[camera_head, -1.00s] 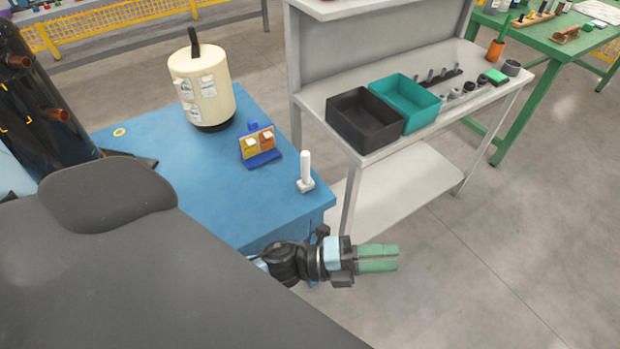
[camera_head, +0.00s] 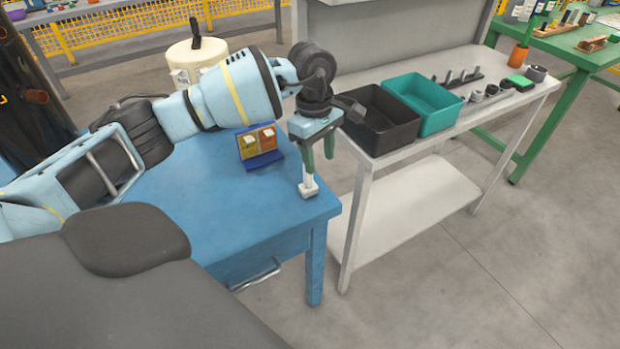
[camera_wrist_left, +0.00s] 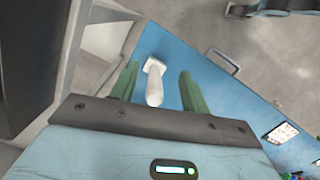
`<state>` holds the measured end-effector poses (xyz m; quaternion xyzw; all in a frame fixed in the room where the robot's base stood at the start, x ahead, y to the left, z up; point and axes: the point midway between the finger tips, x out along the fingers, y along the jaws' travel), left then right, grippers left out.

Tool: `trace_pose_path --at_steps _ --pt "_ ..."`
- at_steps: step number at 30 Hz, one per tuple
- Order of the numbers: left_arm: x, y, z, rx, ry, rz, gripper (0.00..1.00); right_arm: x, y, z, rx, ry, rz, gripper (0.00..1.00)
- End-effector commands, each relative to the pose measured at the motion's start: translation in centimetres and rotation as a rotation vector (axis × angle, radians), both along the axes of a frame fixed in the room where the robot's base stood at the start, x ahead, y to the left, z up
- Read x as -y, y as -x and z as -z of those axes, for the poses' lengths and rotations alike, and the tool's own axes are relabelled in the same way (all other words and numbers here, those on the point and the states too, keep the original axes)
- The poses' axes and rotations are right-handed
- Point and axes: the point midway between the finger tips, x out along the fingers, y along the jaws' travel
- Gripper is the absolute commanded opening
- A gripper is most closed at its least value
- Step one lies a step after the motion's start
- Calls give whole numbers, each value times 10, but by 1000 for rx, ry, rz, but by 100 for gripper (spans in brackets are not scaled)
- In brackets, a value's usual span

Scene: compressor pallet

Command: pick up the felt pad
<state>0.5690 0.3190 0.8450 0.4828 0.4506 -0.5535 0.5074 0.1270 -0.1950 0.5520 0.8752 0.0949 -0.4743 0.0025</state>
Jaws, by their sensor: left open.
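No piece is clearly marked as a felt pad, and I cannot tell for sure which thing it is. A white piece with an upright stem on a small block (camera_head: 308,189) stands near the right corner of the blue table (camera_head: 215,215). My left gripper (camera_head: 319,160) points down over it, with its green fingers apart. In the left wrist view the white piece (camera_wrist_left: 155,82) shows between the open fingers (camera_wrist_left: 157,78), and I see no grip on it. A small green block (camera_head: 520,83) lies on the grey bench. My right gripper is not in view.
A cream canister (camera_head: 186,62) is behind my arm. Black (camera_head: 378,128) and teal (camera_head: 430,105) bins sit on the grey bench (camera_head: 460,128), close to my wrist.

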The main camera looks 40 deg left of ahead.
Motion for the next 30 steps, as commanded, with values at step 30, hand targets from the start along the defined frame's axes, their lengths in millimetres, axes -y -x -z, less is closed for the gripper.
trace_pose_path --at_steps 30 --pt "-34 -5 15 17 -127 0 46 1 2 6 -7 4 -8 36"
